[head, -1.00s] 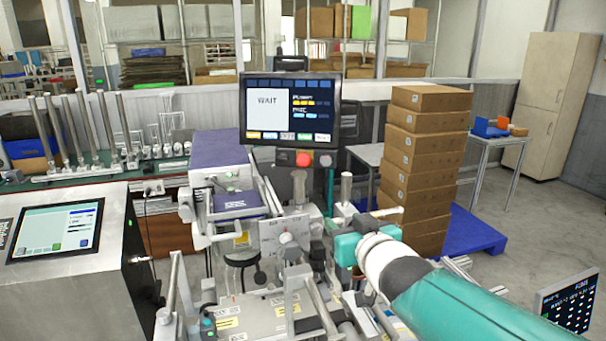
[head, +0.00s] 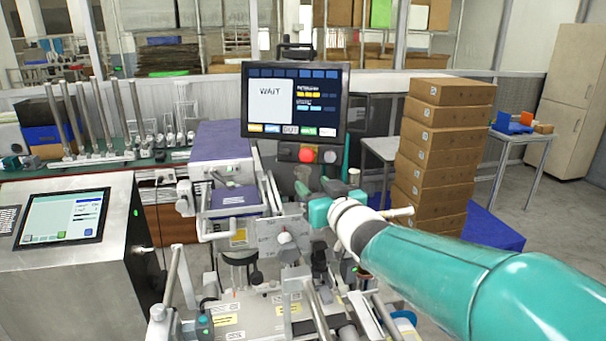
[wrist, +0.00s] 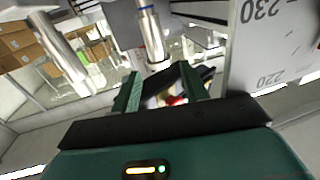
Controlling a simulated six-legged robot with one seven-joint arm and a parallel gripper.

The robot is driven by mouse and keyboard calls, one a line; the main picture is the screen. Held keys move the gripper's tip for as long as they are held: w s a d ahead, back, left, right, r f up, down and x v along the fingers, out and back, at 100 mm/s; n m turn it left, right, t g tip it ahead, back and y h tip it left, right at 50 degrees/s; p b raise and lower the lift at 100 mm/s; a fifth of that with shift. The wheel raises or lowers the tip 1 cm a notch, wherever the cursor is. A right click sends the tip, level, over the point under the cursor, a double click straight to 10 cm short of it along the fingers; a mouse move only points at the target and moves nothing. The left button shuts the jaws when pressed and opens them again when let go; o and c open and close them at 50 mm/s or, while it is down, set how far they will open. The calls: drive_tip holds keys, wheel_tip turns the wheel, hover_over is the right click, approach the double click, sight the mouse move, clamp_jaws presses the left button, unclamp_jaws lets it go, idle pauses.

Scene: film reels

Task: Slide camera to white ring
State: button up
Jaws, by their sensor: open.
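My gripper (head: 322,196) is at the end of the teal arm, above the right side of the machine in the head view. In the wrist view its two dark green fingers (wrist: 158,82) stand apart, and no held object can be made out between them. A metal post with a blue band (wrist: 150,32) stands just beyond the fingers. A white scale plate marked 230 and 220 (wrist: 275,48) is close at their right. I cannot clearly pick out the camera or the white ring in either view.
A monitor reading WAIT (head: 292,105) stands behind the machine, with a red button (head: 306,154) below it. A plate with a knob (head: 284,239) is at the machine's middle. A carton stack (head: 435,150) stands right. A steel console (head: 75,270) is at left.

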sight(305, 177)
drive_tip(key=x, duration=0.7)
drive_tip(key=shift+w, duration=0.2)
drive_tip(key=shift+f, duration=0.1)
